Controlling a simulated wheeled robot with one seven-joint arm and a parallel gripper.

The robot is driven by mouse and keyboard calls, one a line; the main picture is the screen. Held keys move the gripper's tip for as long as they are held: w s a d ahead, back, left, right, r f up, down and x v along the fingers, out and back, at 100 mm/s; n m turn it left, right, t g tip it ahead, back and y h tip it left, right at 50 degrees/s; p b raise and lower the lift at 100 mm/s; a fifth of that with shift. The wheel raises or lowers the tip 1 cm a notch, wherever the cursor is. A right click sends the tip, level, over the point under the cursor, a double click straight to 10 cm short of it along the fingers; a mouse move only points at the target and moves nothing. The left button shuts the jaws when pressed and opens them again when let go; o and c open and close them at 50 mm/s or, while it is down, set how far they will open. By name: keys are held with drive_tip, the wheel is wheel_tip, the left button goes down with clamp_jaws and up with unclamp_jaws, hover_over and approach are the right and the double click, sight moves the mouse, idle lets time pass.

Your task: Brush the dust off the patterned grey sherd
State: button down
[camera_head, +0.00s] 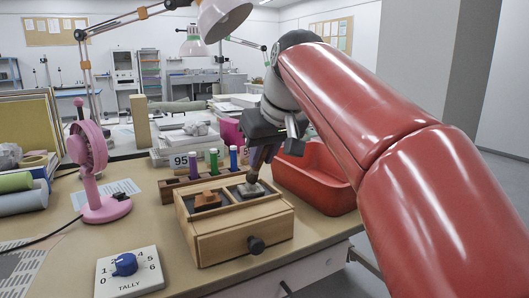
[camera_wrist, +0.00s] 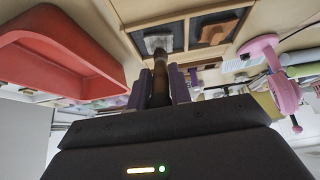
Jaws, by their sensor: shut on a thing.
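My gripper (camera_head: 265,150) is shut on a dark brush (camera_head: 256,168), which points down into the right compartment of a wooden box (camera_head: 238,232). The brush also shows between the purple fingers in the wrist view (camera_wrist: 160,82). A grey sherd (camera_head: 249,190) lies in that compartment under the brush tip; it also shows in the wrist view (camera_wrist: 156,43). The tip is at the sherd and seems to touch it. The sherd's pattern and any dust are too small to make out. An orange-brown piece (camera_head: 207,201) lies in the left compartment.
A red tray (camera_head: 318,183) stands close right of the box. A pink fan (camera_head: 98,175) and a tally dial (camera_head: 128,272) stand to the left. A rack with coloured tubes (camera_head: 190,183) is behind the box. A lamp (camera_head: 222,18) hangs above.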

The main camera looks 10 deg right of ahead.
drive_tip(key=shift+w, duration=0.25)
drive_tip(key=shift+s+d+r, duration=0.1)
drive_tip(key=shift+s, duration=0.75)
drive_tip(key=shift+w+p, duration=0.4)
drive_tip(key=shift+w, duration=0.5)
drive_tip(key=shift+s+b, duration=0.35)
drive_tip(key=shift+s, duration=0.5)
drive_tip(key=shift+w+p, duration=0.35)
drive_tip(key=shift+w, duration=0.5)
drive_tip(key=shift+s, duration=0.1)
